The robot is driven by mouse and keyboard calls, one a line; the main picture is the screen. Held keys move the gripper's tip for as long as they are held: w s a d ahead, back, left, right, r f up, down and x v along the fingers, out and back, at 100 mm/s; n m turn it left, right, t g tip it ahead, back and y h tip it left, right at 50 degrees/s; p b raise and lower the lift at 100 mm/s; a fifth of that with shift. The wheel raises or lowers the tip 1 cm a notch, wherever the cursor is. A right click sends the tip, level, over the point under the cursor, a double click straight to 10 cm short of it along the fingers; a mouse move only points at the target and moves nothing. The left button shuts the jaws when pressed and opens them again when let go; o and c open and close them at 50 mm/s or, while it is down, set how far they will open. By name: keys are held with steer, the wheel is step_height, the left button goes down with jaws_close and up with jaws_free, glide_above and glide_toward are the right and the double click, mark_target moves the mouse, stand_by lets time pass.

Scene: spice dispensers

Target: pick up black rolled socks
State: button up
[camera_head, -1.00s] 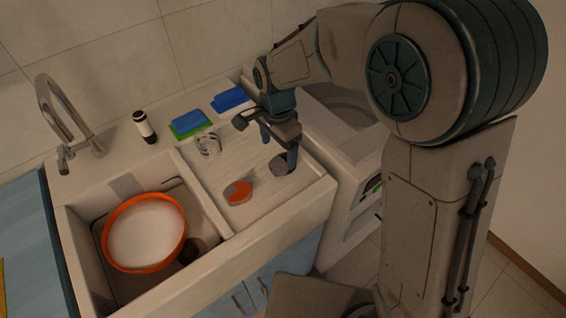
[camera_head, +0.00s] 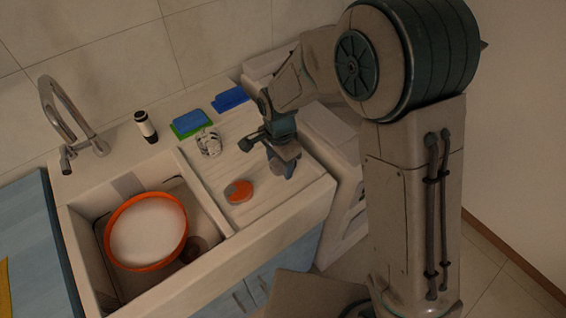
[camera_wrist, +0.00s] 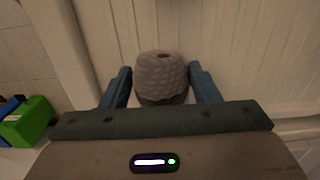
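The black rolled socks show in the wrist view as a dark grey, ribbed, rounded bundle (camera_wrist: 161,76) on the pale grooved drainboard. My gripper (camera_wrist: 161,72) has its two blue fingers spread, one on each side of the bundle, with narrow gaps visible. In the head view my gripper (camera_head: 282,170) is low over the right part of the drainboard. It hides most or all of the socks there.
An orange and grey round item (camera_head: 239,191) lies left of my gripper. A clear glass (camera_head: 209,142), sponges (camera_head: 191,122) and a dark-and-white bottle (camera_head: 146,127) stand behind. The sink at left holds an orange-rimmed bowl (camera_head: 147,232).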

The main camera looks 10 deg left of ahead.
steer(key=shift+c, duration=0.9)
steer(key=shift+r, duration=0.1)
